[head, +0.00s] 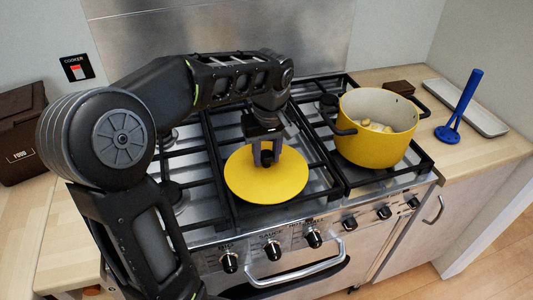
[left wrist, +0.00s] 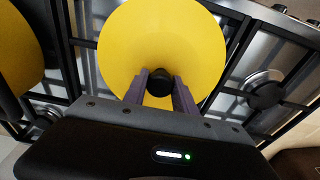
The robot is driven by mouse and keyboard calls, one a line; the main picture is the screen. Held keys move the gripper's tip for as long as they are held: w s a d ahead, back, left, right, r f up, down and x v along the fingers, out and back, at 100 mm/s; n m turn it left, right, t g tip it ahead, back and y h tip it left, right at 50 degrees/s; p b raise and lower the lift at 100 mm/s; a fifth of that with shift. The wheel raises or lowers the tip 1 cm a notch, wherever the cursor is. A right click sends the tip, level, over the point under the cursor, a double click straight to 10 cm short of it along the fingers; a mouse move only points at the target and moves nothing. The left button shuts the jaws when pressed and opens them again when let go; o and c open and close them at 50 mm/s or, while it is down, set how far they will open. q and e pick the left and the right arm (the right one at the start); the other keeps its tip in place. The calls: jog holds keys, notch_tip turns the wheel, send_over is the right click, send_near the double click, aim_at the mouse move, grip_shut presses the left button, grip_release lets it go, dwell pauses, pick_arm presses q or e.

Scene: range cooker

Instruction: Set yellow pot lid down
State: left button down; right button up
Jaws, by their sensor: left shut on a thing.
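The yellow pot lid (head: 266,183) is a flat round disc over the front middle of the cooker's grates. It also shows in the left wrist view (left wrist: 165,35). My left gripper (head: 267,162) points down and is shut on the lid's dark knob (left wrist: 159,83). I cannot tell whether the lid touches the grate. The yellow pot (head: 376,146) stands uncovered on the right grate, with pale pieces inside. Its edge shows at the left of the left wrist view (left wrist: 15,60). My right gripper is not in view.
A blue utensil (head: 461,105) stands on the right worktop beside a grey tray (head: 468,108). A brown food box (head: 22,135) is at the far left. Black grates (head: 190,150) cover the hob, and knobs (head: 313,238) line its front. The left grate is bare.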

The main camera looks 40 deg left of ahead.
aim_at(267, 154)
pick_arm(q)
jog(key=shift+f, duration=0.15)
jog(key=c, duration=1)
grip_release()
jog(key=shift+r, duration=0.2)
jog(key=r, duration=0.5)
jog(key=shift+s+d+r, duration=0.15)
jog(key=shift+d+r, duration=0.15)
jog(key=shift+r, duration=0.1)
jog(key=r+p, duration=0.1)
jog(key=r, duration=0.1)
jog(key=r+p, duration=0.1)
jog(key=r, duration=0.1)
jog(key=r+p, duration=0.1)
jog(key=r, duration=0.1)
jog(key=shift+s+d, duration=0.25)
jog(key=shift+d, duration=0.05)
